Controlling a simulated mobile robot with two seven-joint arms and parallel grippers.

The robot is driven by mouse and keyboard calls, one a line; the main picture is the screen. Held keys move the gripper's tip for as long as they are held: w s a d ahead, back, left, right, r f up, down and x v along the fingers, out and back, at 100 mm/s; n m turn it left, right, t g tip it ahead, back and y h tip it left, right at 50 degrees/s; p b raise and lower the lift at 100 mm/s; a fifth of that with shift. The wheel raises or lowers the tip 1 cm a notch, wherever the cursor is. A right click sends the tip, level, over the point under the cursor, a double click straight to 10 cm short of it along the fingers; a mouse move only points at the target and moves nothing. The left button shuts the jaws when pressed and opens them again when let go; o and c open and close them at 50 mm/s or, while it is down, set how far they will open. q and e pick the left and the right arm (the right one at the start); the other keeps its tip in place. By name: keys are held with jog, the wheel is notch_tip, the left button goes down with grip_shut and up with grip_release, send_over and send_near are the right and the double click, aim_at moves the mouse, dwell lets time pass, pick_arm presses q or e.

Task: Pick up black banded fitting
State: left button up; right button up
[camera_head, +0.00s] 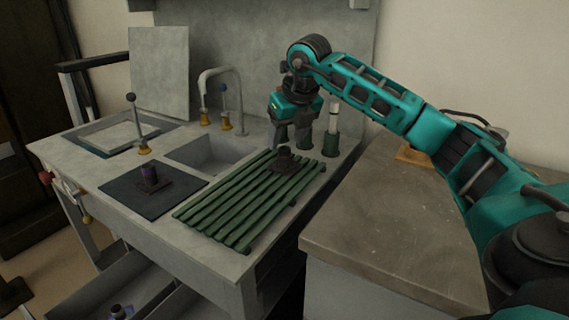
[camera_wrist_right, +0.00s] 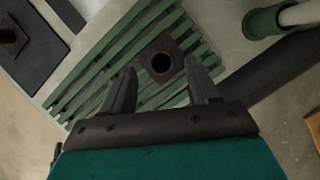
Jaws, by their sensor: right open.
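A black fitting (camera_head: 284,160) with a square base and round upright neck stands on the green slatted rack (camera_head: 236,208); I cannot make out a band on it. In the right wrist view the fitting (camera_wrist_right: 162,63) shows from above, its dark round opening between the fingertips. My right gripper (camera_head: 291,138) is open and empty, pointing down just above and behind the fitting, apart from it as far as I can tell. It also shows in the right wrist view (camera_wrist_right: 159,70). My left gripper is out of view.
The sink (camera_head: 205,153) and brass-based faucet (camera_head: 226,122) lie left of the rack. A knobbed lever (camera_head: 133,115) rises near the mat (camera_head: 128,197). The right-hand counter (camera_head: 390,225) is largely clear.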

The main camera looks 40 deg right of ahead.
aim_at(285, 148)
jog(key=b+x, duration=0.1)
jog(key=x, duration=0.3)
jog(key=shift+s+f+b, duration=0.1)
jog(key=shift+f+b, duration=0.2)
jog(key=shift+b, duration=0.05)
jog(key=shift+d+f, duration=0.1)
jog(key=shift+f, duration=0.2)
jog(key=shift+c, duration=0.2)
jog(key=shift+r, duration=0.1)
grip_shut()
